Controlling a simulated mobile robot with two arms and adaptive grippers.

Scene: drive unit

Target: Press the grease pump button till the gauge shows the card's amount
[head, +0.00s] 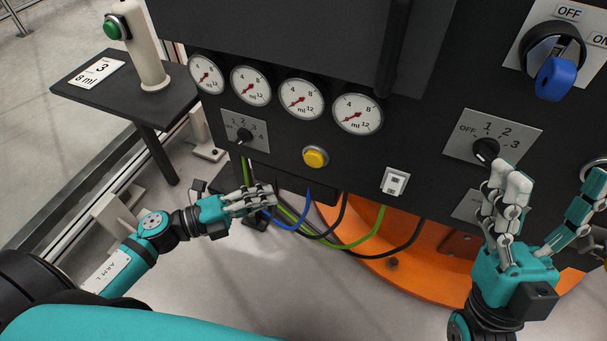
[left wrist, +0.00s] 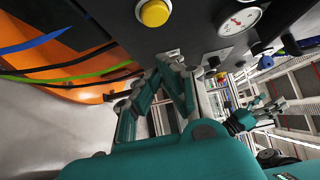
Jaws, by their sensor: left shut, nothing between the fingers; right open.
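The card (head: 97,73) lies on the small dark side table and reads 3 and 8 ml. Several round gauges, among them the leftmost gauge (head: 206,74) and the rightmost gauge (head: 358,114), sit in a row on the dark panel with red needles at the low end. A yellow button (head: 315,157) is below them; it also shows in the left wrist view (left wrist: 154,12). A selector knob (head: 245,135) marked with numbers is left of the button. My left gripper (head: 272,196) is shut and empty, below and left of the button, apart from it. My right gripper (head: 552,187) is open before the panel's right side.
A post with a green button (head: 113,27) stands on the side table (head: 128,94). A larger rotary knob (head: 486,150), a white switch (head: 395,181) and a blue-handled switch (head: 556,76) are on the panel. Cables hang below, over an orange base (head: 370,258).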

